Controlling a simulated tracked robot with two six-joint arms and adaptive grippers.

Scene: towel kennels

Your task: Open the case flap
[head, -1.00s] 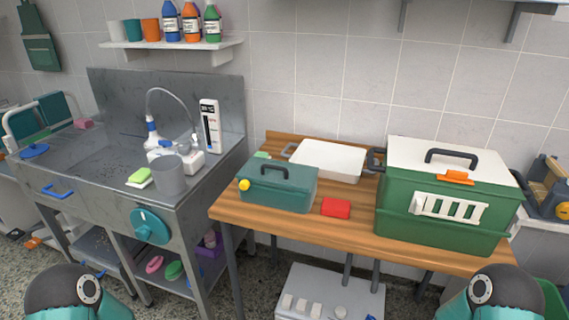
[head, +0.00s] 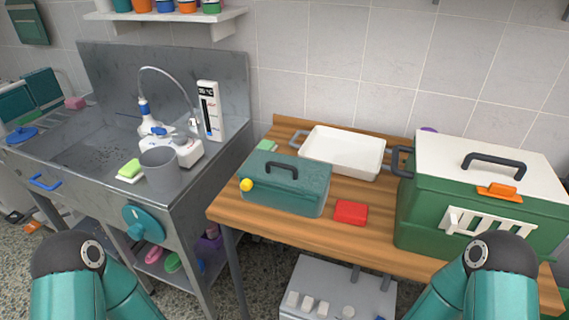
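A teal case (head: 283,190) with a dark handle on its closed top and a yellow knob (head: 246,185) at its left end stands on the left part of the wooden table. A larger green box (head: 423,222) stands at the table's right, with a closed white lid (head: 503,160), a dark handle, an orange latch (head: 497,193) and a white slatted grille (head: 490,220) on its front. I cannot tell which of the two the task means. Only links of my two arms show at the bottom left and bottom right. Both grippers are out of view.
A white tray (head: 343,153) lies behind the teal case. A red block (head: 350,212) lies between the case and the green box on the wooden table (head: 380,232). A steel sink unit (head: 70,155) with a grey cup (head: 160,172) stands at the left.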

